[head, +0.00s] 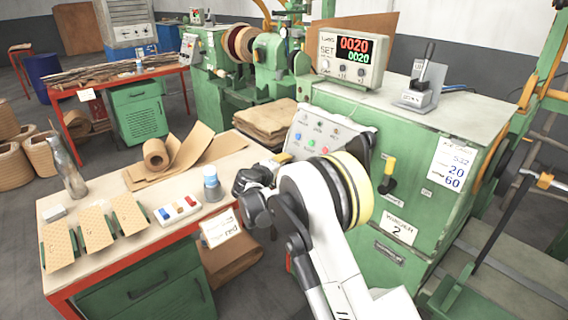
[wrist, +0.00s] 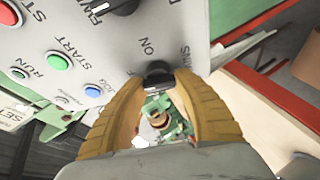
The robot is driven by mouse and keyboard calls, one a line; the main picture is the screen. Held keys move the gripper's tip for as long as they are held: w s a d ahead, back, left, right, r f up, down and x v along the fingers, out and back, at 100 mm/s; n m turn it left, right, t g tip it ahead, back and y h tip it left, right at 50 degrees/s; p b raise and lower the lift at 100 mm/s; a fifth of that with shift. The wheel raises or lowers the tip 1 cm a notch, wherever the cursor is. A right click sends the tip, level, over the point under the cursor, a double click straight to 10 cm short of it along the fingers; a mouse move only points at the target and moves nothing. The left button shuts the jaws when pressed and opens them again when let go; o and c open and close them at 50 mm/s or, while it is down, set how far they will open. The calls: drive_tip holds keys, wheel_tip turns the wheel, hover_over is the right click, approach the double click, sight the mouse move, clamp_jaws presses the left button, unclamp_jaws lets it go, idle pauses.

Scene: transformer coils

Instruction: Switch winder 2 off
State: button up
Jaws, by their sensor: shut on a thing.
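Winder 2 is the green cabinet (head: 410,150) at the right of the head view, with a "Winder 2" label (head: 398,231) on its front. Its sloped grey control panel (head: 306,128) carries small buttons and lamps. In the wrist view a black rotary mains knob (wrist: 158,72) sits at the panel's edge, beside the words "ON" and "MAINS". My gripper (wrist: 160,90) has its yellow fingers shut on this knob, one on each side; its lower part is partly hidden. In the head view my gripper (head: 280,160) is at the panel's left edge, and my arm hides part of the panel.
A green START button (wrist: 57,61), a blue button (wrist: 93,91) and another black knob (wrist: 122,5) are close to my fingers. The counter box (head: 345,57) shows 0020 twice. A workbench (head: 110,272) stands left.

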drive_tip(key=shift+n+y, duration=0.3)
drive_tip(key=shift+n, duration=0.3)
drive_tip(key=shift+g, duration=0.3)
drive_tip(key=o, duration=1.2)
drive_tip(key=shift+d, duration=0.1)
drive_tip(key=shift+c, duration=0.2)
drive_tip(key=v, duration=1.2)
